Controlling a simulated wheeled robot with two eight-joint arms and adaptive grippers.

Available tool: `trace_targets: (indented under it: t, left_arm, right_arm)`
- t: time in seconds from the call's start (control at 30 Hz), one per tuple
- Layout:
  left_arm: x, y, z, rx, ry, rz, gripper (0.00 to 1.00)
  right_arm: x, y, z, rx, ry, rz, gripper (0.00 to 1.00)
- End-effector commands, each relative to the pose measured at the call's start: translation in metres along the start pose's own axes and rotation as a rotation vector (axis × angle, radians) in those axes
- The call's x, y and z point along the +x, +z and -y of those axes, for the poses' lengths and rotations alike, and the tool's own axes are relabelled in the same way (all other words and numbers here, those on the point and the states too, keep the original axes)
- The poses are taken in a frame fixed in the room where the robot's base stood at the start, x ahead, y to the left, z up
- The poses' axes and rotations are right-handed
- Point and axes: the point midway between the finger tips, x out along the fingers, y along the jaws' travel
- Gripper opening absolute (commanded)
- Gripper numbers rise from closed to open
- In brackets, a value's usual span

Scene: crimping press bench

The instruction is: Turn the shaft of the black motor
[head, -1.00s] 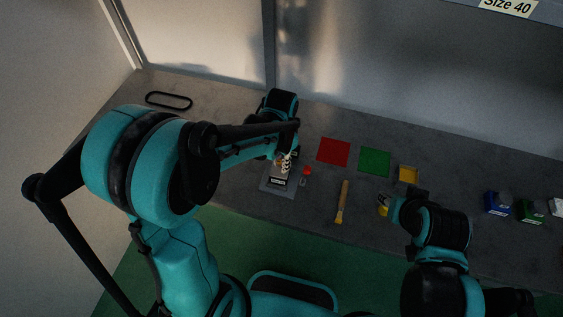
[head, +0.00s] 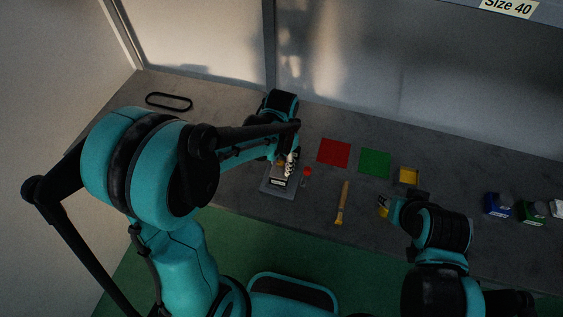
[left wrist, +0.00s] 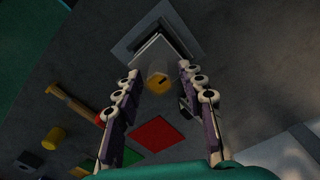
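A small block with a dark label (head: 278,182), apparently the black motor, sits on a grey plate (head: 268,188) in the head view. The left wrist view shows the grey plate (left wrist: 127,45) with a pale block on it and a brass-coloured round shaft (left wrist: 157,80) with a dark slot. My left gripper (head: 290,165) is over the block. In the left wrist view its fingers (left wrist: 157,72) are apart on either side of the shaft, with gaps visible; contact cannot be told. My right gripper (head: 384,203) is small beside a yellow cylinder (head: 382,212).
A red-topped piece (head: 307,171) is close right of the plate. Blue (head: 497,204) and green (head: 531,212) units stand far right. A black belt loop (head: 169,101) lies far left.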

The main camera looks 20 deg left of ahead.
Motion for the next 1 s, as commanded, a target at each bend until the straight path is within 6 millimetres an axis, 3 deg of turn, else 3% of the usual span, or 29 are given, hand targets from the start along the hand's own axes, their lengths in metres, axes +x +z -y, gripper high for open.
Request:
trace_targets:
  t: [0.23, 0.5, 0.7, 1.0]
  left_arm:
    - [-0.019, 0.0, 0.0, 0.0, 0.0, 0.0, 0.4]
    - [-0.078, 0.0, 0.0, 0.0, 0.0, 0.0, 0.4]
    - [-0.109, 0.0, 0.0, 0.0, 0.0, 0.0, 0.4]
    - [-0.12, 0.0, 0.0, 0.0, 0.0, 0.0, 0.4]
  right_arm:
    - [0.0, 0.0, 0.0, 0.0, 0.0, 0.0, 0.36]
    - [0.0, 0.0, 0.0, 0.0, 0.0, 0.0, 0.36]
    - [0.0, 0.0, 0.0, 0.0, 0.0, 0.0, 0.36]
    - [0.0, 0.0, 0.0, 0.0, 0.0, 0.0, 0.36]
